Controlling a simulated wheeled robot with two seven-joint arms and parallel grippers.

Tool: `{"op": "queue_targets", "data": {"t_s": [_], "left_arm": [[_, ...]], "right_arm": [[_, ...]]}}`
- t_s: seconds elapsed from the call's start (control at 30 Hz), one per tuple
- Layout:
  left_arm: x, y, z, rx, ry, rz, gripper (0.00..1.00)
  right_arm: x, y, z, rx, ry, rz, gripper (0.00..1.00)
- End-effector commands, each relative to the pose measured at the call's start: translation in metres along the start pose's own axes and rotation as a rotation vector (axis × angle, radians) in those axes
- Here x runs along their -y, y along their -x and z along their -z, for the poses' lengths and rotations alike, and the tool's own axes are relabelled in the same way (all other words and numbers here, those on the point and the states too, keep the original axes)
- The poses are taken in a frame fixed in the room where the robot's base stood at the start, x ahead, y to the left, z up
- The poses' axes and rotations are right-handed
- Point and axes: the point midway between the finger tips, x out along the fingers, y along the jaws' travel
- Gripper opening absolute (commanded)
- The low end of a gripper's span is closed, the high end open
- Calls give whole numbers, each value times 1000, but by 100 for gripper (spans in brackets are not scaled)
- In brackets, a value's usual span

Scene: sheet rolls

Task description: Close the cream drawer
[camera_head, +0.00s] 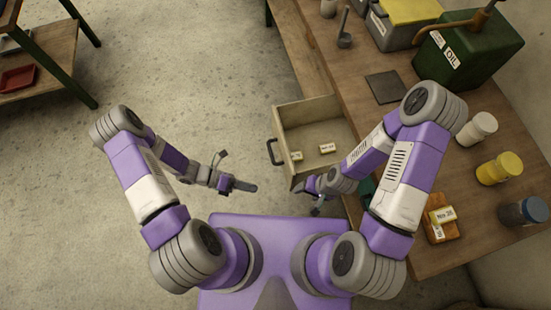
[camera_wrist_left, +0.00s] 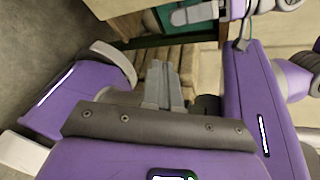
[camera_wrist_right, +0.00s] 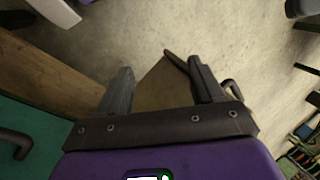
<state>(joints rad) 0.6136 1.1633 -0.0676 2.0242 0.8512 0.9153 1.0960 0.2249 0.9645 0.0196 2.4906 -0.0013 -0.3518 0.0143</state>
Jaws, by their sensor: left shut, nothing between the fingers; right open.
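The cream drawer (camera_head: 335,133) stands pulled out from the left side of the workbench in the head view, with small labelled boxes inside. Its dark handle (camera_head: 272,152) is on the front panel facing left. My left gripper (camera_head: 246,186) is shut and empty, left of the drawer and below the handle in the picture, apart from it. My right gripper (camera_head: 313,190) is by the drawer's near corner, partly hidden by my arm. In the right wrist view its fingers (camera_wrist_right: 162,85) are open, with a tan panel showing between and beyond them; contact cannot be told.
The workbench (camera_head: 375,60) carries a green oil can (camera_head: 465,50), several jars (camera_head: 500,167) and small boxes (camera_head: 440,215). A teal drawer (camera_wrist_right: 50,140) with a dark handle shows in the right wrist view. A shelf (camera_head: 45,60) stands far left. The floor (camera_head: 215,80) left of the drawer is clear.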

Motion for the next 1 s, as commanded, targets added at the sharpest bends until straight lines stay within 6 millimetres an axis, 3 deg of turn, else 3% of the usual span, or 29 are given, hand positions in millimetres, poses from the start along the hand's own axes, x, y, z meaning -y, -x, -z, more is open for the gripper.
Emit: {"op": "queue_targets", "data": {"t_s": [0.03,0.2,0.4,0.57,1.0], "left_arm": [[-14,7,-9,110,125,32,0],[-34,38,-42,379,395,155,0],[-39,52,-58,487,488,224,0],[-37,34,-68,487,489,227,0],[-29,-44,-112,484,488,226,0]], "right_arm": [[-4,-10,0,0,0,0,67],[-7,-20,1,0,0,0,67],[-8,-23,1,0,0,0,67],[-9,-24,1,0,0,0,67],[-12,-32,2,0,0,0,67]]}}
